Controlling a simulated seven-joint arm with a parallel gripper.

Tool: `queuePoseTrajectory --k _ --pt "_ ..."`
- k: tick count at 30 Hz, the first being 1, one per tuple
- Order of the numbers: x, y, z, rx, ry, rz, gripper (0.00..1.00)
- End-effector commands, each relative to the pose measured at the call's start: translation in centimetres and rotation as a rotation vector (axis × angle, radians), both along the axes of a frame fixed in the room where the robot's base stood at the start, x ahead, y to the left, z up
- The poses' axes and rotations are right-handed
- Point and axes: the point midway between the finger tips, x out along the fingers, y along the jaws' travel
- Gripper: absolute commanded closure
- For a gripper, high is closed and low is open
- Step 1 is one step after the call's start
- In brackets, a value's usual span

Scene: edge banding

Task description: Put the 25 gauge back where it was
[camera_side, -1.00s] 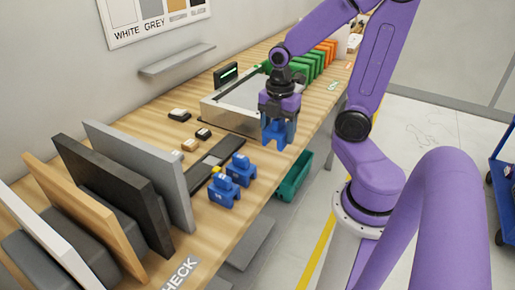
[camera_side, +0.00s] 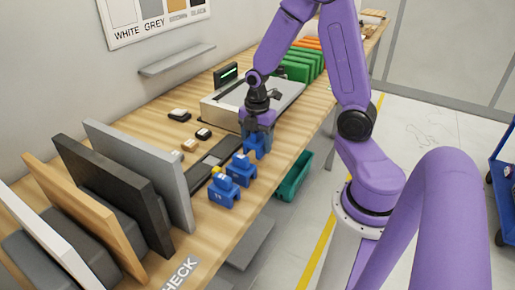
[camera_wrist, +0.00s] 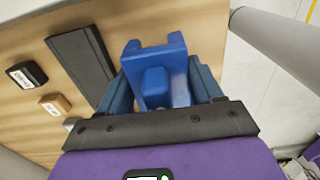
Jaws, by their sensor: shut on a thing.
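My gripper (camera_side: 257,138) is shut on a blue gauge (camera_side: 256,149), which sits just below the jaws near the bench's front edge. In the wrist view the held blue gauge (camera_wrist: 160,75) lies between my gripper's fingers (camera_wrist: 160,88); its number is not readable. Two more blue gauges stand on the bench in a row with it: a middle one (camera_side: 241,171) and a near one (camera_side: 223,192). I cannot tell for sure whether the held gauge touches the bench top.
A dark flat strip (camera_side: 205,163) lies behind the gauges; it also shows in the wrist view (camera_wrist: 80,60). Small labelled blocks (camera_side: 190,145) lie further back. A grey machine (camera_side: 228,110) stands beyond my gripper. Upright panels (camera_side: 140,170) stand at left. A green bin (camera_side: 294,178) hangs below the edge.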

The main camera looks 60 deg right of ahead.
Motion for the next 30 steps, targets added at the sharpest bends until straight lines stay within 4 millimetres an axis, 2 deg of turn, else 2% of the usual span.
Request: queuePoseTrajectory --k 3,6,20,21,23,30 --pt "-0.2 0.0 -1.6 0.0 0.007 0.001 0.74" --pt "-0.2 0.0 -2.4 0.0 0.005 0.0 0.74" --pt "-0.2 0.1 -3.0 0.0 0.003 0.0 0.74" --pt "-0.2 0.1 -3.0 0.0 0.003 0.0 0.28" --pt "-0.2 0.1 -3.0 0.0 0.003 0.0 0.09" --pt "-0.2 0.1 -3.0 0.0 0.003 0.0 0.09"
